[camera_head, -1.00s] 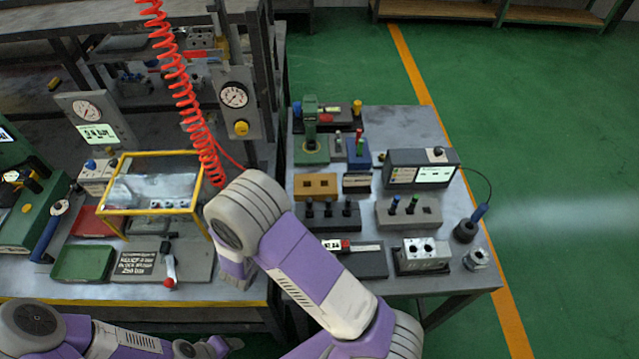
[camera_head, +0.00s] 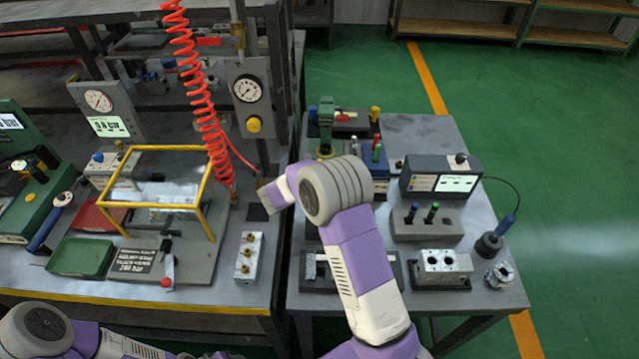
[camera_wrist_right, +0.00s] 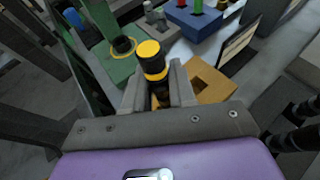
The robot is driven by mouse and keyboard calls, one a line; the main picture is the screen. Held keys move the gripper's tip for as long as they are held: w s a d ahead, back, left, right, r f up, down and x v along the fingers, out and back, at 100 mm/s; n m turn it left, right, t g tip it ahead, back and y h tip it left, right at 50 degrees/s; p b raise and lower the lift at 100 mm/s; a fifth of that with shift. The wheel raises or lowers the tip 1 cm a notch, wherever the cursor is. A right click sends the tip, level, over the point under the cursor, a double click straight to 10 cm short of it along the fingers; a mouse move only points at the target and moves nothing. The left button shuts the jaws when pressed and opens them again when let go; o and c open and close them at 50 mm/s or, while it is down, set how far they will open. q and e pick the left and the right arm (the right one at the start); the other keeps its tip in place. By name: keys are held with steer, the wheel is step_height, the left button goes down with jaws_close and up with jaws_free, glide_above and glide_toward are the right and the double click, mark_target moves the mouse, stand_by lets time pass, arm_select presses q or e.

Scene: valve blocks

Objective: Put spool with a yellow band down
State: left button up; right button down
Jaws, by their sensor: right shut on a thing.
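The spool with a yellow band (camera_wrist_right: 152,62) is a dark cylinder with yellow on its end and around its body. In the right wrist view it stands out between the fingers of my right gripper (camera_wrist_right: 158,88), which is shut on it. A tan block with square openings (camera_wrist_right: 205,83) lies just right of and beyond the fingers. In the head view my right arm's elbow and hand hide the spool, the fingertips and the tan block. My left arm shows at the bottom left, but its gripper is out of view.
A green fixture (camera_head: 326,115) and a blue block (camera_wrist_right: 200,18) with coloured pins stand behind. A grey block with pins (camera_head: 425,222), a metal block (camera_head: 443,266) and a meter box (camera_head: 440,175) crowd the right. A valve block (camera_head: 248,258) stands on the left bench.

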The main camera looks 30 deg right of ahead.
step_height(320, 180, down, 4)
steer(key=shift+r+b, duration=0.15)
steer(key=shift+b, duration=0.25)
steer(key=shift+r, duration=0.1)
steer(key=c, duration=1.4)
jaws_free()
steer(key=shift+f, duration=0.25)
steer(key=o, duration=0.5)
steer(key=shift+r, duration=0.2)
steer(key=p+v, duration=0.1)
steer(key=v, duration=1.1)
steer(key=shift+r+p, duration=0.1)
steer(key=shift+p, duration=0.3)
